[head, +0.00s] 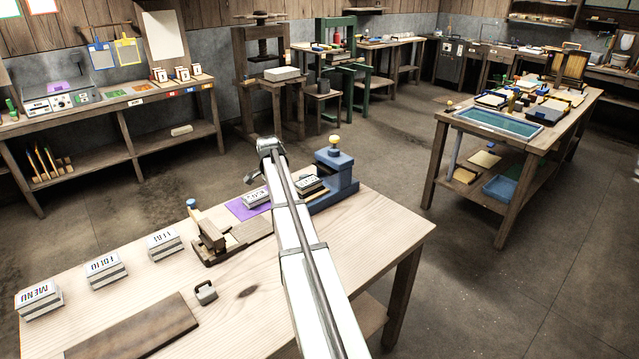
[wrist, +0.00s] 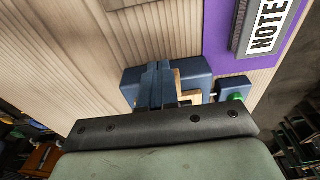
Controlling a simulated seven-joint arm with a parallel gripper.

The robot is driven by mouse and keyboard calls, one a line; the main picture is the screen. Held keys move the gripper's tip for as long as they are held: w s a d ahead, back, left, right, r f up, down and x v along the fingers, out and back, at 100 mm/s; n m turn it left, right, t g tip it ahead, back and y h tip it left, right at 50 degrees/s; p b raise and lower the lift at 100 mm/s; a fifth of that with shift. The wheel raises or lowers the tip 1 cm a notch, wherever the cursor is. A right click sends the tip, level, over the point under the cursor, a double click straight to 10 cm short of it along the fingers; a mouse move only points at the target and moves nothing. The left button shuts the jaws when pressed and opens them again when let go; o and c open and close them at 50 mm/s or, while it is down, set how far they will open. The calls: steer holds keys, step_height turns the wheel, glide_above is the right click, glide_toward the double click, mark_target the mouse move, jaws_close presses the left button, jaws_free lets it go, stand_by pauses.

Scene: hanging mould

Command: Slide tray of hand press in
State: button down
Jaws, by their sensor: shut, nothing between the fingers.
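The blue hand press (head: 345,178) stands at the far right end of the wooden table, with a pale yellow knob on top. Its low blue base runs toward the left, partly hidden behind my arm. A stack with a lettered top (head: 311,184) sits at the press. In the wrist view my gripper (wrist: 160,82) is shut and empty, its fingers over blue parts of what looks like the press (wrist: 208,84). I cannot tell whether they touch. A green knob (wrist: 236,97) shows at the right. The tray itself is hard to make out.
A purple mat (head: 240,211) with a lettered block lies left of my arm; it also shows in the wrist view (wrist: 235,52). A wooden device (head: 212,240), blocks including MENU (head: 39,298), a small grey weight (head: 205,292) and a brown board (head: 135,330) are on the table.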

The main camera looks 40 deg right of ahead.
mark_target(302, 184)
steer(key=shift+s+f, duration=0.2)
steer(key=shift+f, duration=0.1)
steer(key=shift+d, duration=6.4)
steer(key=shift+a, duration=0.1)
steer(key=shift+r, duration=0.15)
steer(key=shift+w+r, duration=0.15)
steer(key=shift+r, duration=1.35)
steer(key=shift+a+r, duration=0.1)
steer(key=shift+a, duration=1.4)
step_height(302, 184, up, 9)
